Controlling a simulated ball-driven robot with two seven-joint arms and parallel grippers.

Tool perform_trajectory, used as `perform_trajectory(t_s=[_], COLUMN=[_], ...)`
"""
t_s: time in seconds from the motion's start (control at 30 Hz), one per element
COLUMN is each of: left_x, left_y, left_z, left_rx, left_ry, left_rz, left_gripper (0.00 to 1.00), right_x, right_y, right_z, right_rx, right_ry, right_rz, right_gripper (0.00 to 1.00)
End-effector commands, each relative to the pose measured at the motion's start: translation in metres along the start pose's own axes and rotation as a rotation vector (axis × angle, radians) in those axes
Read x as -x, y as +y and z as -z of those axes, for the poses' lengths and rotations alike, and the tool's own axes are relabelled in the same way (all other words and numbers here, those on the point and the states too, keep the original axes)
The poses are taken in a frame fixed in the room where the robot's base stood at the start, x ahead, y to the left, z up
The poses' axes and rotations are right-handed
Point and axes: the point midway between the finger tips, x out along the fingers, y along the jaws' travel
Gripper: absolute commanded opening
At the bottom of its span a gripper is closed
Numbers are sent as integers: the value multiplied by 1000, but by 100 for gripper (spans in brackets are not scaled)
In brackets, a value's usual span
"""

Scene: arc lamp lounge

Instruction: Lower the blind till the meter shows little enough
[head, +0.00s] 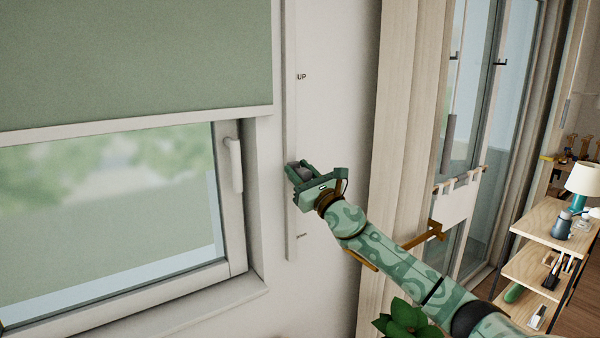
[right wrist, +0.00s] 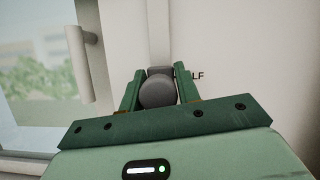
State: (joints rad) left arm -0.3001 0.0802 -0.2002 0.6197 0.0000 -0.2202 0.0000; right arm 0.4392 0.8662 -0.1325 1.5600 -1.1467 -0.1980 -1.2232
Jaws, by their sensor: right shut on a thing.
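The green blind (head: 130,60) covers the upper part of the window, and its pale bottom bar lies just above the sash. A pale vertical track (head: 291,130) runs on the wall right of the window, marked "UP" near its top; a lower label is too small to read. My right gripper (head: 292,172) is at the track's middle, shut on a grey round knob (right wrist: 157,92). In the right wrist view the knob sits between both fingers, beside a partly hidden label ending in "LF". My left gripper is not in view. No meter can be made out.
The window handle (head: 233,164) is left of my right gripper. A wooden panel (head: 400,120) stands to the right, with a glass door behind it. A shelf (head: 545,225) with a lamp (head: 583,180) is at far right; a plant (head: 405,320) is below my arm.

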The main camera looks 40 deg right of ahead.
Motion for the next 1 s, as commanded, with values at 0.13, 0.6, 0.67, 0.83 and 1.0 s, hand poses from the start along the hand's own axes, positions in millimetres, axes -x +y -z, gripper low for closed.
perform_trajectory(t_s=[0.13,0.6,0.67,0.83,1.0], left_x=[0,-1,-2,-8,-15], left_y=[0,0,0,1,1], left_z=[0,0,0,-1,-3], left_rx=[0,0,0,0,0], left_ry=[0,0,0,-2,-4], left_rz=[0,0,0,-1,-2], left_gripper=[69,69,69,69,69], right_x=[0,18,29,69,108], right_y=[0,0,1,1,1], right_z=[-1,1,1,4,4], right_rx=[3,4,4,2,1], right_ry=[-2,2,3,4,3], right_rz=[0,0,-3,-3,-2], right_gripper=[52,52,52,52,52])
